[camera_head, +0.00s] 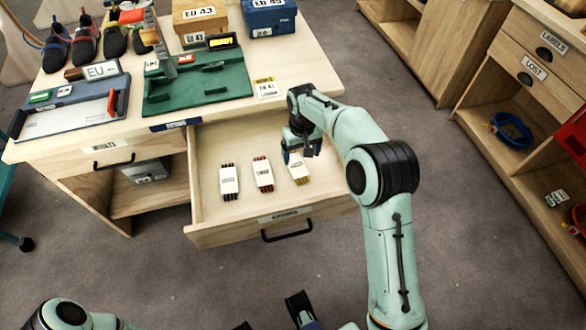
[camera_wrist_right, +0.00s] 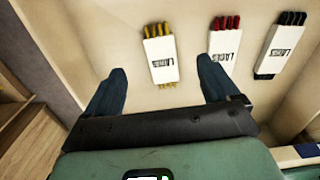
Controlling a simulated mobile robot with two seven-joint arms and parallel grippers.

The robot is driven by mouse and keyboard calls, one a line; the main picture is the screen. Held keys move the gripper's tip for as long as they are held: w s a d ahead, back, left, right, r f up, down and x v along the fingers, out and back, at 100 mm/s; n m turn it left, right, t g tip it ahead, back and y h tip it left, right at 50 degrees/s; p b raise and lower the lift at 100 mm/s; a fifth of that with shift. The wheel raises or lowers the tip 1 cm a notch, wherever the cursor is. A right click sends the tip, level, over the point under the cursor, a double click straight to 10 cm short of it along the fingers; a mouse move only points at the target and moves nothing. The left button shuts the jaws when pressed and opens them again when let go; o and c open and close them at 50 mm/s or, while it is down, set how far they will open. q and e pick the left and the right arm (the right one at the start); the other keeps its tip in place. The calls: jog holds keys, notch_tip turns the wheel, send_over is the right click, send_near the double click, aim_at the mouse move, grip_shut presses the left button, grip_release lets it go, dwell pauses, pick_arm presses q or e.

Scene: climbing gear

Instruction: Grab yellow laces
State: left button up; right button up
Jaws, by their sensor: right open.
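The yellow laces (camera_head: 299,171) lie in the open drawer, the rightmost of three lace packs, in a white sleeve with yellow ends. In the right wrist view the yellow laces (camera_wrist_right: 161,58) show ahead of and between my fingers. My right gripper (camera_head: 300,153) is open and empty over the drawer, close to the far end of the yellow pack and partly covering it. It also shows in the right wrist view (camera_wrist_right: 162,70), its fingers spread wider than the pack. My left gripper (camera_head: 298,308) shows only in part at the bottom edge.
The red laces (camera_head: 263,174) and black laces (camera_head: 229,182) lie in a row left of the yellow ones. The drawer walls (camera_head: 194,190) surround them. Above is the tabletop (camera_head: 300,75) with a green tray (camera_head: 200,85), boxes and shoes.

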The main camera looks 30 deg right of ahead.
aim_at(301, 174)
notch_tip(301, 174, down, 11)
jog(key=shift+w+d+b, duration=0.1)
jog(key=shift+d+b, duration=0.05)
jog(key=shift+b, duration=0.75)
jog(key=shift+r, duration=0.1)
jog(key=shift+c, duration=0.3)
jog(key=c, duration=1.1)
